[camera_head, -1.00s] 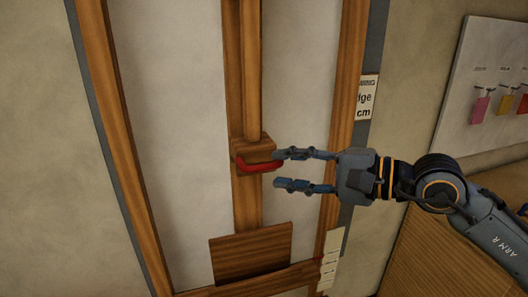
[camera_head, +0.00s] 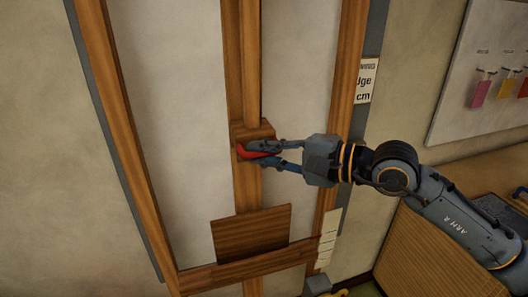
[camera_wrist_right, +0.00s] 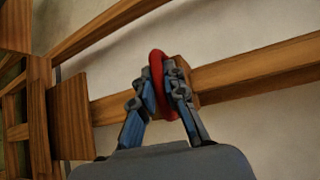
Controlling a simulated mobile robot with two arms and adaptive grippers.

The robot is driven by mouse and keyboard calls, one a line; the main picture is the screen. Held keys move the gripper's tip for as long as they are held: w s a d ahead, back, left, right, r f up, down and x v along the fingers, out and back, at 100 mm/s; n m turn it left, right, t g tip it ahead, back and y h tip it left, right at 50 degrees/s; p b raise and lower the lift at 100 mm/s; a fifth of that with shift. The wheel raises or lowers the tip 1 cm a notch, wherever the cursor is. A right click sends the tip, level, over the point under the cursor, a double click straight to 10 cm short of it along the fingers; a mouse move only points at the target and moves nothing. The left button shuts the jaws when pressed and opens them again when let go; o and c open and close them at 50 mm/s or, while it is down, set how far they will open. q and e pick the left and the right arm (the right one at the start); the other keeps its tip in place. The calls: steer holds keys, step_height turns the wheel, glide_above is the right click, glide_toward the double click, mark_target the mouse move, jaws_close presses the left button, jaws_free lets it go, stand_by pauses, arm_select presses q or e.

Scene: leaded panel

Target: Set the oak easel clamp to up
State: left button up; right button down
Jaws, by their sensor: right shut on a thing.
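The oak easel clamp (camera_head: 255,130) is a wooden block on the easel's central upright (camera_head: 247,195), with a red handle (camera_head: 243,152) on its front. My right gripper (camera_head: 265,155) comes in from the right and is shut on the red handle, its fingers one above the other in the head view. In the right wrist view the red handle (camera_wrist_right: 157,70) stands between the two fingers of the gripper (camera_wrist_right: 160,95), with the wooden block (camera_wrist_right: 182,80) just behind it. The fingers hide part of the handle. My left gripper is not in view.
A wooden board (camera_head: 250,233) sits on the upright below the clamp, above a wooden crossbar (camera_head: 240,270). Side posts of the frame stand left (camera_head: 115,140) and right (camera_head: 345,80). A board with coloured tags (camera_head: 500,85) hangs on the right wall.

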step_height(320, 180, up, 10)
step_height(320, 180, up, 12)
steer(key=p, duration=0.1)
steer(key=shift+p, duration=0.4)
steer(key=shift+d, duration=0.1)
steer(key=c, duration=1.7)
jaws_free()
steer(key=o, duration=0.3)
steer(key=shift+o, duration=0.2)
steer(key=shift+f, duration=0.1)
